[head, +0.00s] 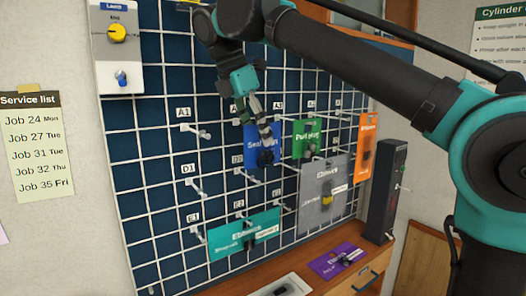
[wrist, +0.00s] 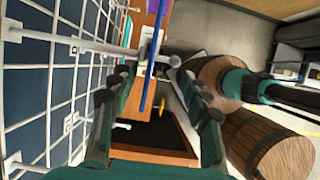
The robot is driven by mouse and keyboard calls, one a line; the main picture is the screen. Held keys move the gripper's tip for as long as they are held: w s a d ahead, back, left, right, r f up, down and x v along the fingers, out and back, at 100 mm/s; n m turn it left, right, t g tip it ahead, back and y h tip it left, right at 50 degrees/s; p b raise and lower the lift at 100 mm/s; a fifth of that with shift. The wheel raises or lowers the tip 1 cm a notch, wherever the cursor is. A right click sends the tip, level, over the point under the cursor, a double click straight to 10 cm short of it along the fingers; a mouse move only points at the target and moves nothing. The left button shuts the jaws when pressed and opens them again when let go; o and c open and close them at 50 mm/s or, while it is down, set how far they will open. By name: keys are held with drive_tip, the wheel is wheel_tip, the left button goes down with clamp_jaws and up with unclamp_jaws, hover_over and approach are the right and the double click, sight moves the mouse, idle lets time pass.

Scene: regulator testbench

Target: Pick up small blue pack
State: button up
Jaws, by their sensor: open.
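The small blue pack (head: 251,151), with white lettering starting "Seal", hangs on the white grid wall. My gripper (head: 264,136) is in front of it and hides part of its face and right side. In the wrist view my gripper (wrist: 155,92) has its two fingers apart. A thin blue edge (wrist: 153,70), apparently the pack seen edge-on, lies between the fingers. A pale hook rod (wrist: 75,42) runs across the top of that view towards the pack. I cannot tell whether a finger touches the pack.
A green pack (head: 300,148) hangs close on the right, with a grey pack (head: 313,204) below it and an orange pack (head: 360,165) farther right. A teal pack (head: 222,236) hangs lower. Bare hooks stick out on the left. A purple pack (head: 325,265) lies on the wooden bench.

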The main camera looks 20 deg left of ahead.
sight(262, 149)
drive_tip(key=shift+a+x, duration=0.1)
drive_tip(key=shift+x, duration=1.45)
drive_tip(key=shift+a+x, duration=0.15)
drive_tip(key=shift+x, duration=1.45)
clamp_jaws()
